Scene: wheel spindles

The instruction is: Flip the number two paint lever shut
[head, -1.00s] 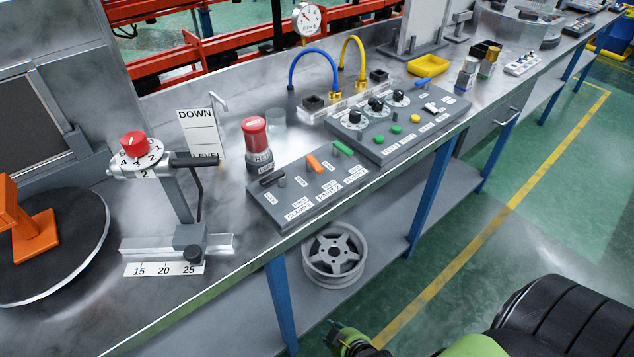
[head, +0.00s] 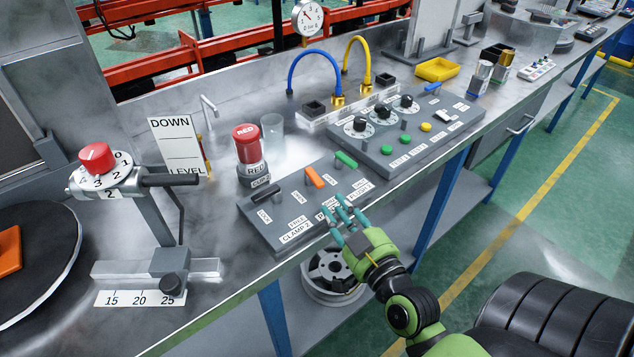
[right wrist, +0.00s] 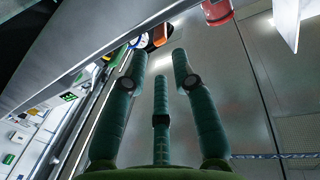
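A grey lever panel (head: 262,226) lies near the bench's front edge in the head view. It carries a black lever (head: 265,195), an orange lever (head: 314,177) and a green lever (head: 346,160). One label reads CLAMP 2; my fingers partly cover the label to its right, and I cannot read which lever is paint two. My right gripper (head: 345,218) is open and empty over the panel's front right edge, its fingertips apart from the levers. In the right wrist view its fingers (right wrist: 160,80) are spread, with an orange piece (right wrist: 160,36) beyond them. My left gripper is out of view.
A second panel (head: 400,165) with dials and buttons adjoins on the right. A red-topped can (head: 247,145) and a clear cup (head: 272,135) stand behind the levers. A wheel (head: 325,270) lies on the shelf below. A red knob (head: 97,158) is at left.

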